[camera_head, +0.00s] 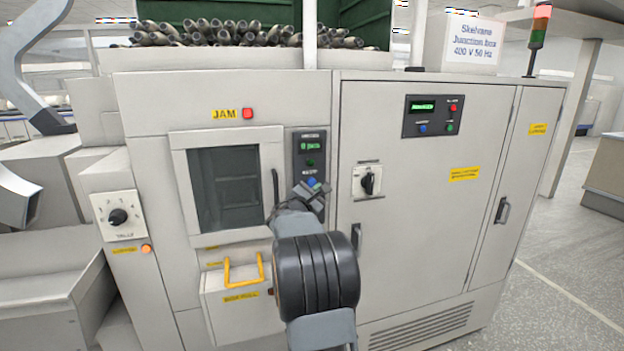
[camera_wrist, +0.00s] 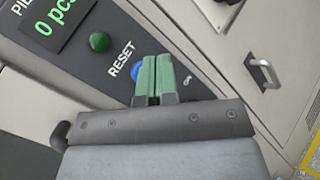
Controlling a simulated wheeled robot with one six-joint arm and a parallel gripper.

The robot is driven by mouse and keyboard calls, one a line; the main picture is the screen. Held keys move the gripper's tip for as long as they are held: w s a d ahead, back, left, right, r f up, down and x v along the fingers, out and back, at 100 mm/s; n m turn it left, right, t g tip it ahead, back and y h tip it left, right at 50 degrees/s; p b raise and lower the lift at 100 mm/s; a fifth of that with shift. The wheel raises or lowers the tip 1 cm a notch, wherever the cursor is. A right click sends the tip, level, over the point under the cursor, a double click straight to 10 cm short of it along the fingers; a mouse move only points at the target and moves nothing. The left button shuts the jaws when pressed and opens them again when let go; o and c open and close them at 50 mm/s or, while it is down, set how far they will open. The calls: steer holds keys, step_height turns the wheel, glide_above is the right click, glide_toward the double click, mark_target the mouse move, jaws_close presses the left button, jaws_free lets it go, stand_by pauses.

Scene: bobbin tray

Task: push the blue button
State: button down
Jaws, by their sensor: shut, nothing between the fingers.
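A blue button (camera_wrist: 135,71) labelled RESET sits on a dark panel (camera_wrist: 103,62), below a green button (camera_wrist: 99,41). In the wrist view the left finger hides part of it. My gripper (camera_wrist: 157,58) is shut and empty, its green fingertips together at the blue button's right edge. I cannot tell whether they touch it. In the head view the same panel (camera_head: 308,142) stands right of the machine's window, with the blue button (camera_head: 311,181) at my gripper (camera_head: 319,190). Another blue button (camera_head: 422,128) sits on the right cabinet's control panel.
A window door (camera_head: 228,185) with a dark handle is left of my gripper. A yellow handle (camera_head: 243,270) sticks out from a box below it. A rotary switch (camera_head: 368,181) is on the cabinet to the right. A red JAM lamp (camera_head: 247,113) is above the window.

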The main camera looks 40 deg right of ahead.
mark_target(313, 185)
steer(key=shift+w+d, duration=0.3)
steer(key=shift+w, duration=0.2)
steer(key=shift+w+d, duration=0.25)
steer(key=shift+w, duration=0.2)
steer(key=shift+w+d, duration=0.1)
steer(key=shift+w, duration=0.05)
stand_by(1.5)
steer(key=shift+w+d, duration=0.1)
steer(key=shift+w, duration=0.15)
steer(key=shift+w+d, duration=0.25)
steer(key=shift+w, duration=0.15)
stand_by(0.9)
steer(key=shift+s+a+b, duration=0.1)
steer(key=shift+s+b, duration=0.05)
steer(key=shift+b, duration=0.15)
steer(key=shift+s+a+b, duration=0.35)
steer(key=shift+s+b, duration=0.3)
steer(key=shift+b, duration=0.05)
